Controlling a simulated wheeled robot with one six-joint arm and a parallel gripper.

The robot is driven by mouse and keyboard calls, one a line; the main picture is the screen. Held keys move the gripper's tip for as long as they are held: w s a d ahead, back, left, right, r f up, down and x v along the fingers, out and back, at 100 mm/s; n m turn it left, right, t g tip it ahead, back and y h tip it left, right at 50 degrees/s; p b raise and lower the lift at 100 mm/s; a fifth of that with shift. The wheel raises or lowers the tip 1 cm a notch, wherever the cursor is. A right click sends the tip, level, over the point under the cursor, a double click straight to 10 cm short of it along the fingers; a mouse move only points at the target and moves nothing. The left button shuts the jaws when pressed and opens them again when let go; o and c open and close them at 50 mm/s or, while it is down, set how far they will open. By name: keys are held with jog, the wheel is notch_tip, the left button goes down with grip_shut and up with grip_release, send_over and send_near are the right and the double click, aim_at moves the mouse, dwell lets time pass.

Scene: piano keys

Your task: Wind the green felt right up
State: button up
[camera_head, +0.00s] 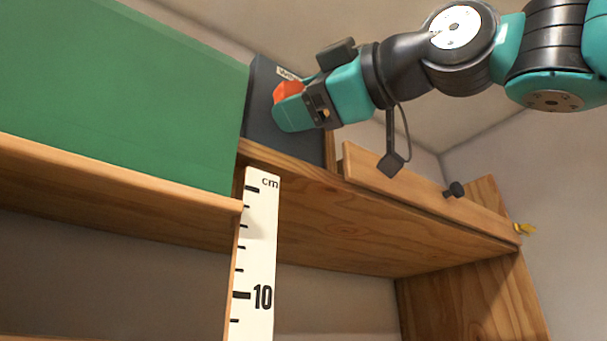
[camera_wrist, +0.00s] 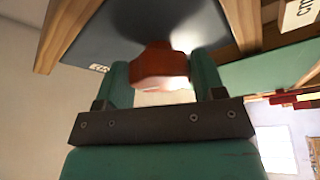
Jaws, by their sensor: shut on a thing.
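The green felt (camera_head: 120,90) hangs as a broad flat sheet at the upper left of the head view, with a wooden rail (camera_head: 120,180) along its bottom edge. A green strip (camera_wrist: 270,68) also shows at the right of the wrist view. A white ruler (camera_head: 260,260) marked "cm" and "10" stands at the rail's right end, and the rail meets it above the 10. My gripper (camera_head: 290,104) is shut on an orange-red knob (camera_head: 287,92) in front of a dark grey box (camera_head: 262,85). In the wrist view the knob (camera_wrist: 160,67) sits between my teal fingers (camera_wrist: 163,80).
A wooden shelf (camera_head: 350,220) runs below the box to the right, with a raised board (camera_head: 410,188) bearing a black knob (camera_head: 454,190). A yellow piece (camera_head: 525,228) is at its far end. Red and pale pieces (camera_wrist: 295,100) show at the wrist view's right.

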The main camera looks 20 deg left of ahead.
jog(key=shift+r+n+g+h, duration=0.1)
jog(key=shift+n+g+h, duration=0.2)
jog(key=shift+n, duration=0.8)
jog(key=shift+n+g+h, duration=0.2)
jog(key=shift+n+g, duration=0.2)
jog(key=shift+n, duration=0.7)
jog(key=o, duration=0.9)
